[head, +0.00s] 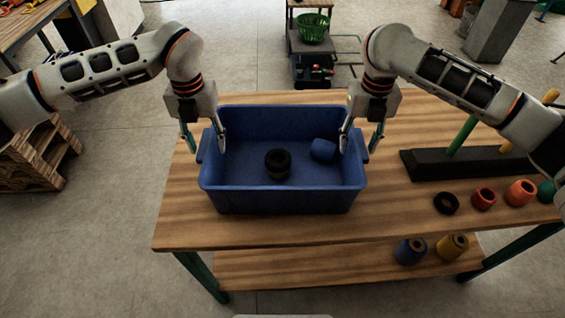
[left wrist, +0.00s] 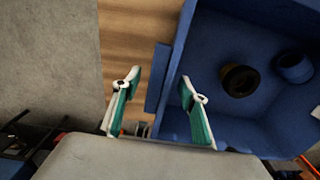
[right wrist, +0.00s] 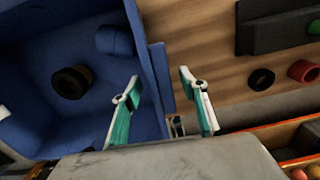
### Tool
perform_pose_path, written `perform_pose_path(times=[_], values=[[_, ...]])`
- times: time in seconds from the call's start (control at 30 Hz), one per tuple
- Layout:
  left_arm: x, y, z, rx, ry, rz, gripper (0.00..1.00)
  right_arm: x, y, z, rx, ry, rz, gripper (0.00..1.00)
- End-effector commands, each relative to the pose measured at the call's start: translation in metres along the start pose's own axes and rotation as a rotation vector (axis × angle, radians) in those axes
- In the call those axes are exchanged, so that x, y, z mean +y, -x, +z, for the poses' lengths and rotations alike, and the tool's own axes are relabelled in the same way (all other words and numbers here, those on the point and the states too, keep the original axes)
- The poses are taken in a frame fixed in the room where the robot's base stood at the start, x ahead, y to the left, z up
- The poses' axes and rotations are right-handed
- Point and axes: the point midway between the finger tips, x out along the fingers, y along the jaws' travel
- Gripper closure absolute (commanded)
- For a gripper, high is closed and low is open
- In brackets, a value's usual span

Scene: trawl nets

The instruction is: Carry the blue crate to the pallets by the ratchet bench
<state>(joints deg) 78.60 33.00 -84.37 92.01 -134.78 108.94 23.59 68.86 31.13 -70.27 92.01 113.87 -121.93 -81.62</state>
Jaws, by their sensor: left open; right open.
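The blue crate (head: 285,198) stands on the wooden table, with a black ring-shaped piece (head: 278,163) and a blue piece (head: 323,150) inside it. My left gripper (head: 205,146) is open at the crate's left end, one finger inside the wall and one outside. In the left wrist view its fingers (left wrist: 160,92) stand either side of the left wall and its handle ledge. My right gripper (head: 360,146) is open at the right end in the same way. In the right wrist view its fingers (right wrist: 158,88) straddle the right wall. Contact with the crate cannot be told.
The table (head: 400,222) holds a dark peg base (head: 470,162) and several coloured pieces on the right. A lower shelf (head: 340,268) holds a blue and a yellow piece. Wooden pallets (head: 35,155) stand on the floor at left, below a bench (head: 30,22). Open floor lies between.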

Motion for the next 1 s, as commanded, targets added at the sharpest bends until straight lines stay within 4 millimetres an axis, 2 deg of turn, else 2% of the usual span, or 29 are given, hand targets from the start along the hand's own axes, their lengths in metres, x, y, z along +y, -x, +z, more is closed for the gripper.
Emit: perform_pose_path(times=[0.23, 0.4, 0.8, 1.0], values=[[-0.0002, -0.0001, 0.0002, -0.001, 0.000, 0.000, 0.57, 0.0001, -0.0003, 0.0000, 0.000, 0.000, 0.000, 0.57], [-0.0002, 0.0000, 0.0001, -0.001, 0.000, 0.000, 1.00, 0.0001, -0.0002, 0.0000, 0.000, 0.000, 0.000, 1.00], [-0.0004, 0.0021, 0.0008, -0.003, -0.001, -0.001, 1.00, 0.0001, 0.0017, 0.0005, -0.002, 0.000, 0.000, 1.00], [-0.0003, 0.0096, 0.0010, -0.005, 0.000, -0.001, 1.00, -0.0001, 0.0092, 0.0008, -0.004, 0.000, 0.000, 1.00]])
